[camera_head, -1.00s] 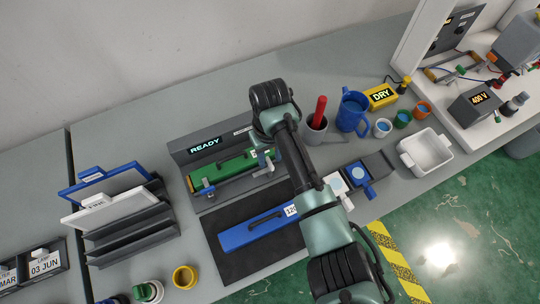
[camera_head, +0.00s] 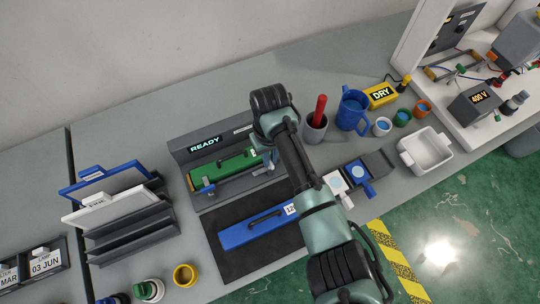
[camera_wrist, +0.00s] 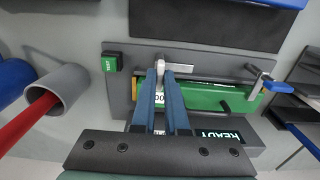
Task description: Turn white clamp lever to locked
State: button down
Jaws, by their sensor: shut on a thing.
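The white clamp lever (camera_wrist: 181,68) is at the end of the green unit nearest the red-handled cup. In the wrist view my gripper (camera_wrist: 163,74) has its two blue fingers close around the lever, shut on it. The fingers hide part of the lever, so its exact angle is hard to tell. The green unit (camera_head: 222,168) lies in a grey fixture (camera_head: 184,152) whose display (camera_head: 205,144) reads READY. A second clamp, with a blue lever (camera_wrist: 279,87), is at the unit's other end. In the head view my arm hides much of the white clamp.
A blue module (camera_head: 245,234) lies on a dark mat (camera_head: 232,265) in front of the fixture. A grey cup (camera_head: 315,130) with a red handle and a blue mug (camera_head: 351,112) stand to the right. A rack (camera_head: 135,237) with framed panels stands to the left.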

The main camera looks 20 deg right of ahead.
jog(key=shift+m+p, duration=0.3)
jog(key=shift+m, duration=0.1)
jog(key=m+p, duration=0.1)
jog(key=m, duration=0.2)
jog(key=shift+a+r, duration=0.1)
jog(key=m+p, duration=0.1)
jog(key=m, duration=0.4)
jog(key=shift+p, duration=0.4)
jog(key=m, duration=0.5)
jog(key=shift+p, duration=0.3)
jog(key=shift+m, duration=2)
jog(key=c, duration=0.9)
grip_release()
jog(key=shift+c, duration=0.2)
